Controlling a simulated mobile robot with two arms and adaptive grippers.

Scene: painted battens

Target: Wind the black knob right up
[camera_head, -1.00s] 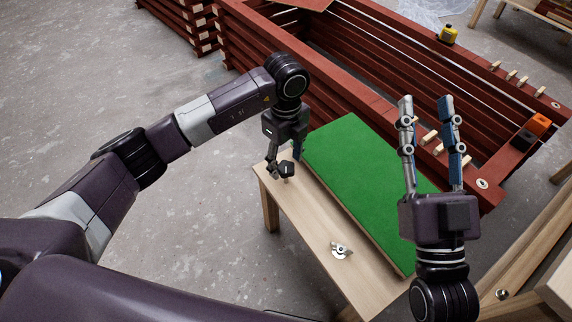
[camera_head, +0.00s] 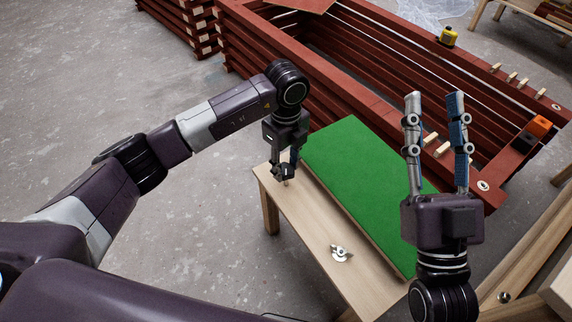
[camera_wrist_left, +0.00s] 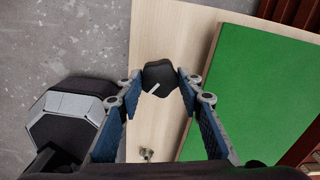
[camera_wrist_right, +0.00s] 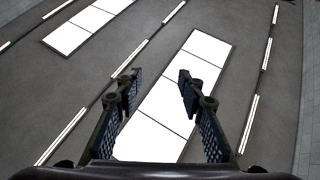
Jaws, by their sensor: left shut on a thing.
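The black knob (camera_head: 284,171) stands at the far left end of a light wooden bench (camera_head: 318,232). In the left wrist view the knob (camera_wrist_left: 159,73) is dark and lobed, with a short white line on it. My left gripper (camera_wrist_left: 160,77) points down and is shut on the knob, with one finger on each side. What the knob sits on is hidden beneath it. My right gripper (camera_head: 434,98) is open and empty, its fingers pointing up. Its wrist view shows only ceiling lights between the fingers (camera_wrist_right: 157,76).
A green board (camera_head: 365,180) lies on the bench beside the knob. A silver wing-shaped fitting (camera_head: 341,254) is nearer on the bench. Stacked dark red battens (camera_head: 330,60) stand behind, with an orange block (camera_head: 538,124) and a yellow item (camera_head: 447,35) on them.

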